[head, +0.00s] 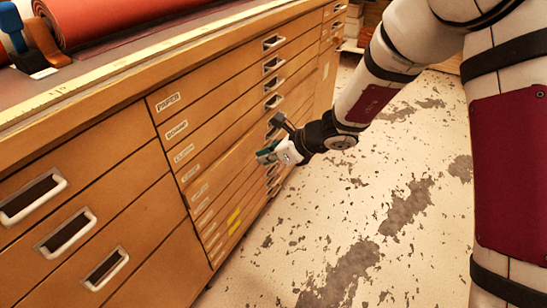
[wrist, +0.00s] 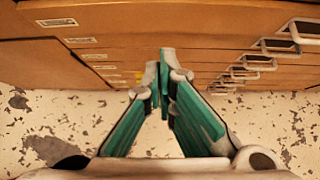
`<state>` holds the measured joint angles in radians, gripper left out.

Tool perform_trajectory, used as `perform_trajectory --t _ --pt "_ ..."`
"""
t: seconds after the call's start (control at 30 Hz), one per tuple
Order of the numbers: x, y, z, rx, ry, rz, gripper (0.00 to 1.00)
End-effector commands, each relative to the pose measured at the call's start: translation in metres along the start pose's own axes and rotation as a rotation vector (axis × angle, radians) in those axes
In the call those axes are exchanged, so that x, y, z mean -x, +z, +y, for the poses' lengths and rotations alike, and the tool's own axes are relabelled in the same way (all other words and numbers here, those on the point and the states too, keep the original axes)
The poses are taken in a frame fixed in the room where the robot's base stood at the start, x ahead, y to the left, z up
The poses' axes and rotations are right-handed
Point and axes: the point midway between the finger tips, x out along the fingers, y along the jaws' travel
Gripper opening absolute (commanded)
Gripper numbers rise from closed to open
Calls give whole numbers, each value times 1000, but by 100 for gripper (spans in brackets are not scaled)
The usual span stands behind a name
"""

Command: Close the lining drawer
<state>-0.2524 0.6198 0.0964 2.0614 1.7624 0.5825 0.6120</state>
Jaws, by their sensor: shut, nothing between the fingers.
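The wooden cabinet front holds a stack of wide, shallow drawers (head: 225,130) with small labels at their left ends and metal handles along the right. The label print is too small to tell which one is the lining drawer. No drawer clearly stands far out, and a small gap cannot be ruled out. My gripper (head: 266,155) is shut and empty, close to the middle drawers and left of the handle column, hiding part of the fronts. In the wrist view its green fingers (wrist: 164,75) meet in front of the drawer fronts (wrist: 130,42); contact cannot be told.
Larger drawers with metal handles (head: 67,232) are at the near left. A red roll (head: 110,18) lies on the cabinet top beside a blue and brown object (head: 33,45). The worn floor (head: 350,215) right of the cabinet is clear.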

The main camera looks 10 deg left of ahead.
Motion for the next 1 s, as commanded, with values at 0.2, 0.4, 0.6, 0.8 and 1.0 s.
perform_trajectory --t 0.2,0.4,0.6,0.8,1.0 --pt "-45 -2 1 1 2 0 0" --pt "-62 19 0 2 0 -1 0" --pt "-69 27 0 1 0 -1 0" --pt "-70 27 0 0 -1 0 0" --pt "-73 30 0 1 0 -1 0"
